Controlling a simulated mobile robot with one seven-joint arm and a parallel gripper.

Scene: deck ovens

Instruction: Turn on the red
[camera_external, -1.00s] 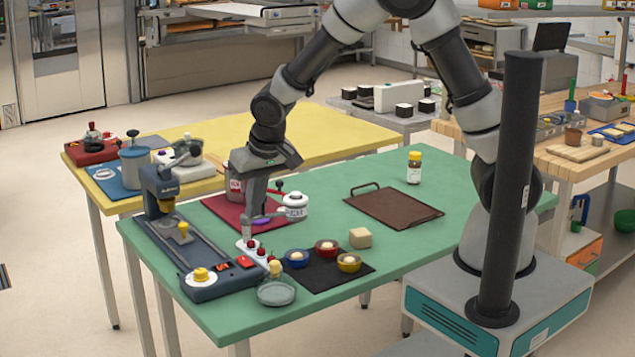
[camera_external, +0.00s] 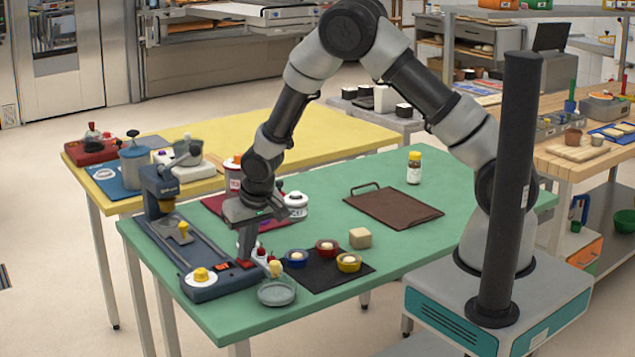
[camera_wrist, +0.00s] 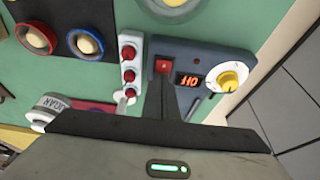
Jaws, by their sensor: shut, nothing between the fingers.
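A red rocker switch (camera_wrist: 163,66) sits on the end panel of a dark blue-grey machine (camera_wrist: 205,54), next to an orange display (camera_wrist: 189,80) that reads OFF, upside down in the wrist view. In the external view the same machine (camera_external: 218,284) lies along the left edge of the green table. My gripper (camera_wrist: 166,80) is shut and empty, its fingertips at the near edge of the red switch. Whether they touch it I cannot tell. In the external view my gripper (camera_external: 246,254) points down over the switch end of the machine.
A white strip with several red knobs (camera_wrist: 129,75) stands close beside the machine. A yellow dial (camera_wrist: 229,81) is past the display. Blue, red and yellow bowls (camera_external: 348,262) stand on a black mat nearby. A glass dish (camera_external: 277,293) lies at the table's front edge.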

